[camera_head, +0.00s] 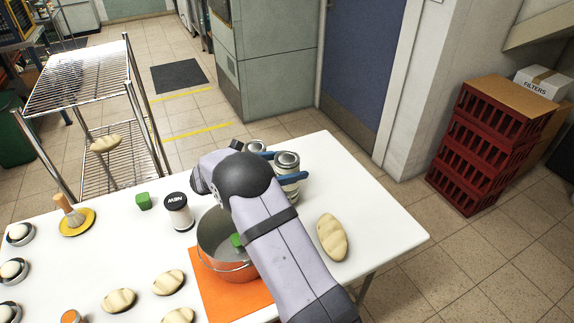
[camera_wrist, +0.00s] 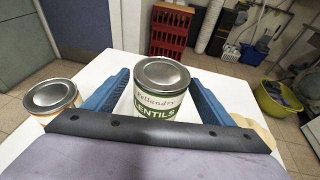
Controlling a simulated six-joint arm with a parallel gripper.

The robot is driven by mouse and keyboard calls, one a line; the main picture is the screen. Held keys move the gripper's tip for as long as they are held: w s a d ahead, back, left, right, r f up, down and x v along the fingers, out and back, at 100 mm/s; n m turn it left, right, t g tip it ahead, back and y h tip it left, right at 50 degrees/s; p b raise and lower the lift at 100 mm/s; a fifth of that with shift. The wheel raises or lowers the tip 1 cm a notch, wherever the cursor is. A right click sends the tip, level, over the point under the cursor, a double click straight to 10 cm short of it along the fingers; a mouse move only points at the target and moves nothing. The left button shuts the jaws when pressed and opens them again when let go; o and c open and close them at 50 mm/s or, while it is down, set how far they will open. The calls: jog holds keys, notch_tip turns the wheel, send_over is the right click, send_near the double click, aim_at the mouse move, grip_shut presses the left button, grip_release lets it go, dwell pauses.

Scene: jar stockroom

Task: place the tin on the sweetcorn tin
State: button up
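A tin labelled LENTILS (camera_wrist: 162,88) with a grey metal lid stands upright between my gripper's blue fingers in the wrist view; it also shows in the head view (camera_head: 287,161). My gripper (camera_wrist: 163,92) has its fingers on either side of this tin, with narrow gaps showing, so it looks open. A second tin (camera_wrist: 52,97) with an orange-edged label stands just outside the left finger; in the head view a tin (camera_head: 257,146) shows behind the fingers. I cannot read its label or tell if it is the sweetcorn tin. My arm and fingers hide parts of both tins.
An orange pot (camera_head: 213,262) with a green block inside stands on an orange mat (camera_head: 212,300) beside my arm. A dark-lidded NEW jar (camera_head: 178,212), a green block (camera_head: 143,201) and a bread loaf (camera_head: 332,237) are nearby. The table's right corner (camera_head: 395,235) is clear.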

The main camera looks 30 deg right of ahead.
jog(key=shift+r, duration=0.2)
jog(key=b+v, duration=0.1)
jog(key=v, duration=1.1)
jog(key=shift+b, duration=0.35)
jog(key=s+a+m+g+y+p, duration=0.1)
jog(key=s+a+m+y+p, duration=0.1)
jog(key=s+m+y+p, duration=0.4)
jog(key=s+a+r+m+g+y+p, duration=0.1)
jog(key=s+m+y+p, duration=0.5)
jog(key=s+m, duration=0.7)
jog(key=shift+s+a+r+m+y, duration=0.35)
jog(key=shift+s+a+y, duration=0.7)
jog(key=shift+s, duration=3.7)
jog(key=shift+d, duration=0.15)
